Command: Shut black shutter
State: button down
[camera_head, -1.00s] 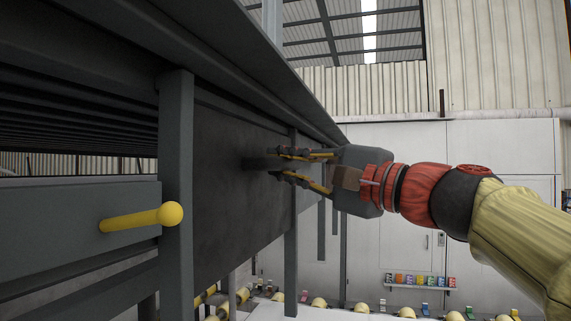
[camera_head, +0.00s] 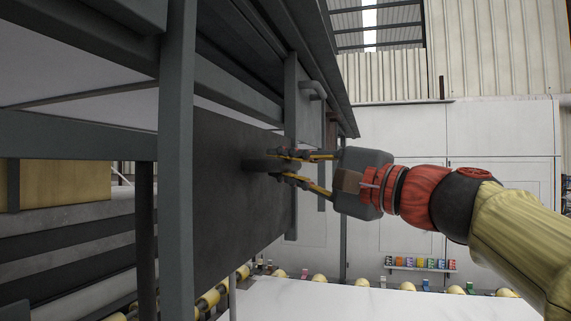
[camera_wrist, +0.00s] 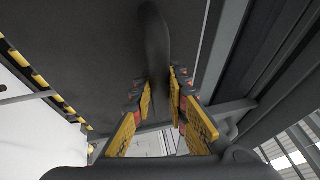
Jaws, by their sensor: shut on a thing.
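The black shutter (camera_head: 215,185) is a flat dark panel set in the grey metal frame, behind the near post in the head view. Its dark handle (camera_head: 262,163) sticks out near the panel's right part. My gripper (camera_head: 284,166) reaches in from the right and is shut on this handle. In the wrist view, the yellow-padded fingers (camera_wrist: 160,95) lie on either side of the handle (camera_wrist: 154,45), with the shutter surface (camera_wrist: 85,45) behind. The exact finger contact is partly hidden.
A near grey post (camera_head: 176,190) stands left of the shutter, and another post (camera_head: 291,130) stands close behind my fingertips. A small grey handle (camera_head: 313,90) is on the frame above.

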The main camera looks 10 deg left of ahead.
aim_at(265, 178)
notch_tip(265, 178, down, 3)
jog(key=shift+b, duration=0.85)
jog(key=shift+w+a+f, duration=0.1)
jog(key=shift+w+f, duration=0.1)
jog(key=c, duration=2.2)
grip_release()
jog(key=shift+f, duration=0.1)
jog(key=o, duration=0.4)
jog(key=shift+s, duration=0.1)
jog(key=shift+c, duration=0.2)
jog(key=shift+o, duration=0.5)
jog(key=shift+r, duration=0.25)
jog(key=shift+s+d, duration=0.1)
jog(key=shift+d, duration=0.1)
